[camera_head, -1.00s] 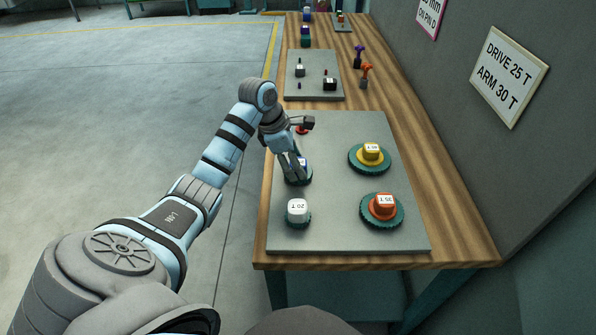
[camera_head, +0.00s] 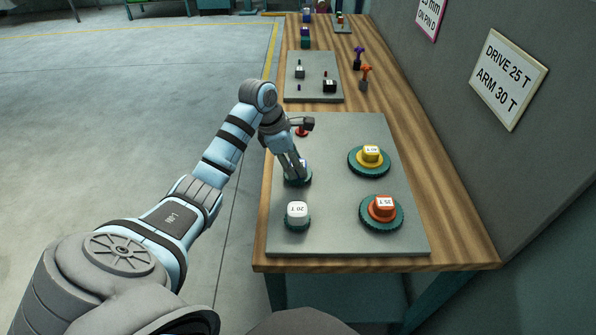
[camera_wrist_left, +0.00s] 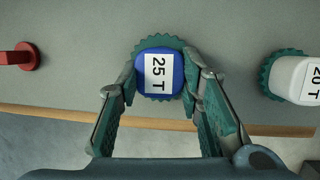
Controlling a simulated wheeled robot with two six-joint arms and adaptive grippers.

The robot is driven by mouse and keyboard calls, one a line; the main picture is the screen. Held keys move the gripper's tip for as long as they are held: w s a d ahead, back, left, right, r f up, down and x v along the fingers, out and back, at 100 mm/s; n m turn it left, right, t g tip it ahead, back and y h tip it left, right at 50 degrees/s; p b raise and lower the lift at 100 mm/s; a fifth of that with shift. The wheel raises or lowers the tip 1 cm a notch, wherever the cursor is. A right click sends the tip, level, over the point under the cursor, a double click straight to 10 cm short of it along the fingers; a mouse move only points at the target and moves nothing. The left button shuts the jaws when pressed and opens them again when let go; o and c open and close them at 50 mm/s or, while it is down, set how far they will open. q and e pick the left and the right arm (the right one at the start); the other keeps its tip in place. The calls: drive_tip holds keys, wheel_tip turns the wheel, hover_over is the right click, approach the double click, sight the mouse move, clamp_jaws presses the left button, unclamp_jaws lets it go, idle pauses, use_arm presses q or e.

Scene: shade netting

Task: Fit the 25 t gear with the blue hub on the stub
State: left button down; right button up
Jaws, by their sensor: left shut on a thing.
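The 25 T gear with the blue hub (camera_wrist_left: 177,82) is between the fingers of my left gripper (camera_wrist_left: 158,92) in the left wrist view. Its label reads 25 T, and its teal teeth show around the hub. In the head view the gear (camera_head: 298,180) is mostly hidden by my left gripper (camera_head: 296,168), which is shut on the hub. The gear is at or very near the grey plate; I cannot tell whether it touches. A red stub (camera_wrist_left: 28,56) with a round base stands to the left in the wrist view, apart from the gear. My right gripper is not in view.
A gear with a white 20 T hub (camera_head: 297,213) sits nearer me. Gears with a yellow hub (camera_head: 370,157) and an orange hub (camera_head: 382,208) are to the right on the grey plate (camera_head: 340,235). A second plate (camera_head: 312,92) with small parts lies farther back. A wall bounds the right.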

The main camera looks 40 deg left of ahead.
use_arm(q)
drive_tip(key=shift+w+r+p, duration=0.1)
drive_tip(key=shift+r+p, duration=1.25)
drive_tip(key=shift+r, duration=0.5)
drive_tip(key=shift+a+r+p, duration=0.1)
drive_tip(key=shift+r+p, duration=0.65)
drive_tip(key=shift+r, duration=0.3)
drive_tip(key=shift+f, duration=0.1)
wheel_tip(320, 180, up, 4)
drive_tip(key=p, duration=0.3)
drive_tip(key=shift+p, duration=0.3)
